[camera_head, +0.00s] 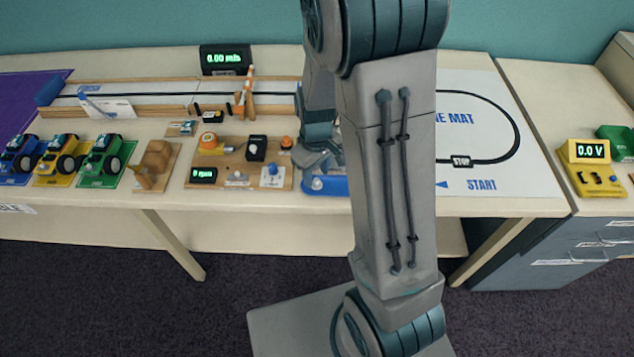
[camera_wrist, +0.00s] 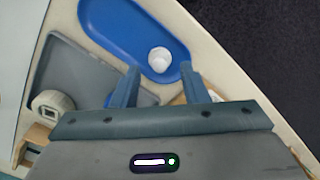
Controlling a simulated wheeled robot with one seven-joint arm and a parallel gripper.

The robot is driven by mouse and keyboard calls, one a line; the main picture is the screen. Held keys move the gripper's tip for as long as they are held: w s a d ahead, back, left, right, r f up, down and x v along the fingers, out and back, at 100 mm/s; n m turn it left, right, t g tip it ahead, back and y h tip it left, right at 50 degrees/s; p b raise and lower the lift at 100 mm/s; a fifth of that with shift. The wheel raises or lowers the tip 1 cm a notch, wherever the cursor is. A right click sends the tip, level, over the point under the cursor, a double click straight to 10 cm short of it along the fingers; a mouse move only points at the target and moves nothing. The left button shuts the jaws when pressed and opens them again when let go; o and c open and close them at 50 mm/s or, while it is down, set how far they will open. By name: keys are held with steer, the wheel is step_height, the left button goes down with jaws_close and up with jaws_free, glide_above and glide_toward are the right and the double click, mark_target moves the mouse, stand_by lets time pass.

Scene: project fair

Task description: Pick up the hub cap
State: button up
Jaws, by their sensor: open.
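The hub cap (camera_wrist: 159,60) looks like a small white round piece lying on a blue oval tray (camera_wrist: 110,22) in the wrist view. In the head view a small white piece (camera_head: 317,184) shows on the blue tray (camera_head: 338,187) at the table's front edge. My gripper (camera_wrist: 160,70) is open, with one finger to each side of the white piece in the wrist picture. The fingers look empty; their height above the piece is hard to tell. In the head view my arm covers part of the tray.
A grey tray (camera_wrist: 72,75) lies beside the blue one, with a pale rounded object (camera_wrist: 52,104) near it. A wooden board with parts (camera_head: 240,180) stands left of the blue tray. The track mat (camera_head: 500,185) lies to the right. The table's front edge is close.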

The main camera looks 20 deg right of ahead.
step_height(320, 180, down, 2)
jaws_close()
steer(key=shift+r, duration=0.15)
stand_by(0.4)
